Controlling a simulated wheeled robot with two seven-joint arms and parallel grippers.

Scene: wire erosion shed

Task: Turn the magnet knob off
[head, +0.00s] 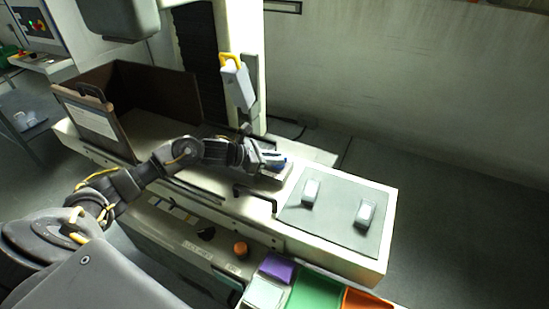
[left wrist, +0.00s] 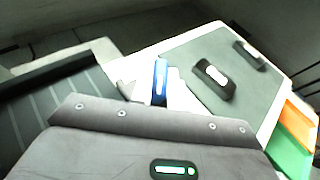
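A dark knob (head: 206,233) sits on the front panel of the pale machine (head: 388,235), above small lettering that I cannot read clearly. It looks like the magnet knob, but I cannot be sure; its turn position is too small to read. My left gripper (head: 272,161) is above the machine's top, well up and to the right of this knob and apart from it. A blue part (left wrist: 160,80) shows at the gripper's front; I cannot tell if it is a finger or a separate thing. My right gripper is not in view.
An orange knob (head: 240,249) is right of the dark one. A black handle (head: 254,197) sticks out at the machine's front. Purple (head: 278,267), green (head: 314,291) and orange (head: 366,301) bins stand in front.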

